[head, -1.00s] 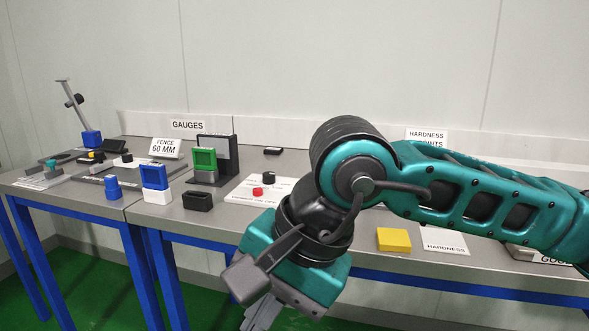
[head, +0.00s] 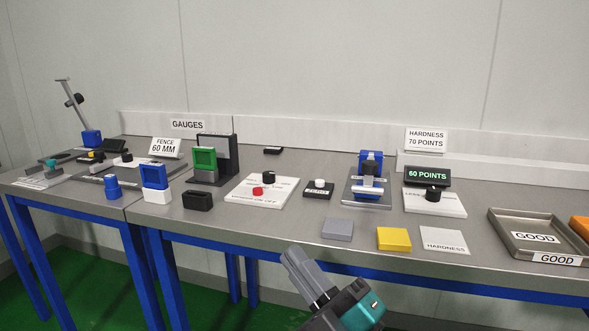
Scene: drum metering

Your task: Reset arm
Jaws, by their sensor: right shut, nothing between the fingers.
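My right gripper (head: 308,278) shows at the bottom middle of the head view, below and in front of the table's front edge. Its grey fingers are shut with nothing between them and point up and to the left. The teal wrist (head: 362,308) is cut off by the bottom edge of the frame. The gripper touches nothing on the table. My left gripper is not in view.
The grey table (head: 290,225) carries a grey block (head: 338,229), a yellow block (head: 394,239), a white hardness card (head: 445,241), a blue tester (head: 371,165), a "60 POINTS" display (head: 427,175) and a GOOD tray (head: 497,228). Green floor (head: 200,300) lies in front.

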